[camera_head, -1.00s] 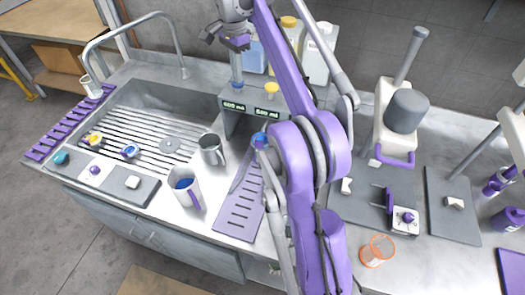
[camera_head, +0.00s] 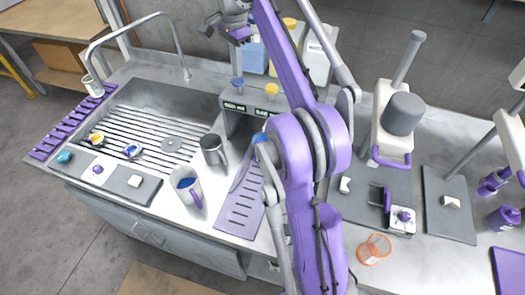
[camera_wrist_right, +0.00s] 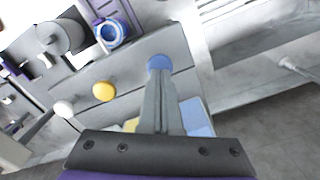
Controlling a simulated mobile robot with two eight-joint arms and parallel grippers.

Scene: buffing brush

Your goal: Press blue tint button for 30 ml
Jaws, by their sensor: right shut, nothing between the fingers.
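The grey dispenser (camera_head: 245,101) stands at the back of the counter. It has a blue tint button (camera_head: 237,82) on the left, a yellow button (camera_head: 271,89) on the right and small displays. My right gripper (camera_head: 238,45) is shut and empty above the blue button. In the right wrist view its closed fingers (camera_wrist_right: 160,85) point at the blue button (camera_wrist_right: 158,63), their tips close to its edge; I cannot tell whether they touch. A blue-topped cup (camera_head: 260,138) sits below the dispenser, partly hidden by my arm. It also shows in the wrist view (camera_wrist_right: 111,33). My left gripper is out of view.
A grey mug (camera_head: 213,150) and a purple-handled mug with blue contents (camera_head: 187,184) stand left of the dispenser, beside the sink (camera_head: 150,100). Bottles (camera_head: 316,60) stand behind it. A press machine (camera_head: 388,140) and an orange-rimmed cup (camera_head: 374,249) are to the right.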

